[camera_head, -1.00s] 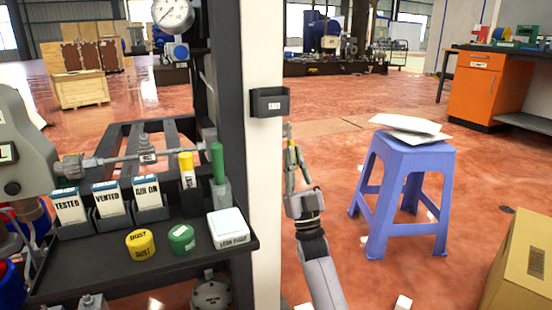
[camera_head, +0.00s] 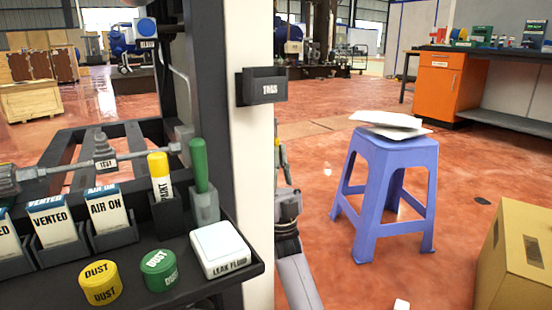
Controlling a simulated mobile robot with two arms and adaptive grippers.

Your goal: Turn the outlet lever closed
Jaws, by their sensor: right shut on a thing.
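My right gripper (camera_head: 280,160) is upright just right of the white post (camera_head: 253,180), which hides part of it. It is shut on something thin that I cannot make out. My left gripper is out of view. I see no lever marked as outlet. A grey pipe with a fitting tagged TEST (camera_head: 105,164) runs behind the bench shelf (camera_head: 215,285), left of the post. My right gripper is apart from this pipe, on the other side of the post.
A blue stool (camera_head: 388,190) and a cardboard box (camera_head: 515,260) stand right.

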